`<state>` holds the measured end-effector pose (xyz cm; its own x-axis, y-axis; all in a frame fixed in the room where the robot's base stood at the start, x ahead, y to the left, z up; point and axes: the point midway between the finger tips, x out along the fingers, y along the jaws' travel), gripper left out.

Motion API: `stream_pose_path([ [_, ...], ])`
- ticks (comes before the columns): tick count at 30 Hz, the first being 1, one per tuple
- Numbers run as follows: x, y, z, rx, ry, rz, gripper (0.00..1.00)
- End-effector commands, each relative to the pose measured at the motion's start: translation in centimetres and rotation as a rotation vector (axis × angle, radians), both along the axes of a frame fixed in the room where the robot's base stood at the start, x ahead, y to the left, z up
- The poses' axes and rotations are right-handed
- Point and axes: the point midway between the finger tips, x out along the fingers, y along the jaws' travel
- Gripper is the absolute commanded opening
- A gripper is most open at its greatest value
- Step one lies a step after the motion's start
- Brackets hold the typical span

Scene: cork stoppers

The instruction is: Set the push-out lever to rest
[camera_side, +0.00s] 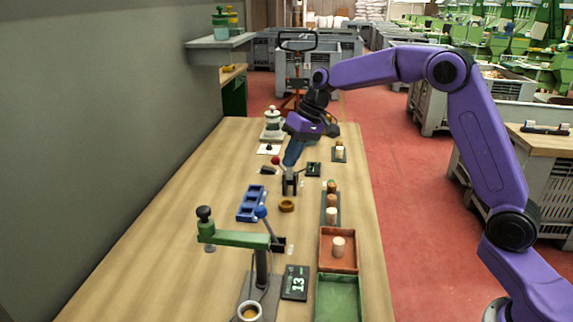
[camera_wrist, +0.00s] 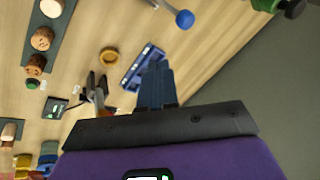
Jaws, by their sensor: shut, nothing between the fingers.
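Two levers show in the side view. One has a red knob (camera_side: 276,160) and stands by a small dark fixture (camera_side: 289,184). The other has a blue knob (camera_side: 261,212) and leans up from the green press (camera_side: 236,239) nearer the camera. I cannot tell which is the push-out lever. The blue knob (camera_wrist: 184,19) is at the top of the wrist view. My gripper (camera_side: 290,165) points down with its blue fingers shut and empty, just above the dark fixture and right of the red knob. Touch cannot be made out. The fingers (camera_wrist: 156,66) are together in the wrist view.
A blue slotted tray (camera_side: 251,203) and a brown ring (camera_side: 286,206) lie nearby. Corks stand on a dark strip (camera_side: 331,222) to the right. An orange tray (camera_side: 325,262) holds a cork; a green tray (camera_side: 323,300) is in front. The table's left side is clear.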

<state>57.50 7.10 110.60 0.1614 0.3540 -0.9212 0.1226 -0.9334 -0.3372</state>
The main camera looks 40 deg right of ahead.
Motion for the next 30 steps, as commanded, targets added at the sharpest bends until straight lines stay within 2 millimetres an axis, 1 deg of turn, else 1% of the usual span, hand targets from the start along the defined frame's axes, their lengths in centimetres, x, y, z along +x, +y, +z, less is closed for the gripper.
stream_pose_path([
  [1, 0.0, 0.3, -0.9, 0.000, 0.005, 0.001, 0.00],
  [3, 0.3, 0.7, -2.1, 0.000, 0.005, 0.001, 0.00],
  [13, 1.2, 2.9, -7.7, -0.002, 0.005, 0.001, 0.00],
  [15, 0.8, 4.0, -7.9, -0.001, 0.002, 0.004, 0.00],
  [21, 0.3, 5.9, -8.6, -0.001, 0.000, 0.002, 0.00],
  [25, 0.2, 6.3, -8.8, -0.001, 0.001, 0.001, 0.00],
  [30, 0.2, 6.4, -8.8, -0.001, 0.000, 0.000, 0.00],
])
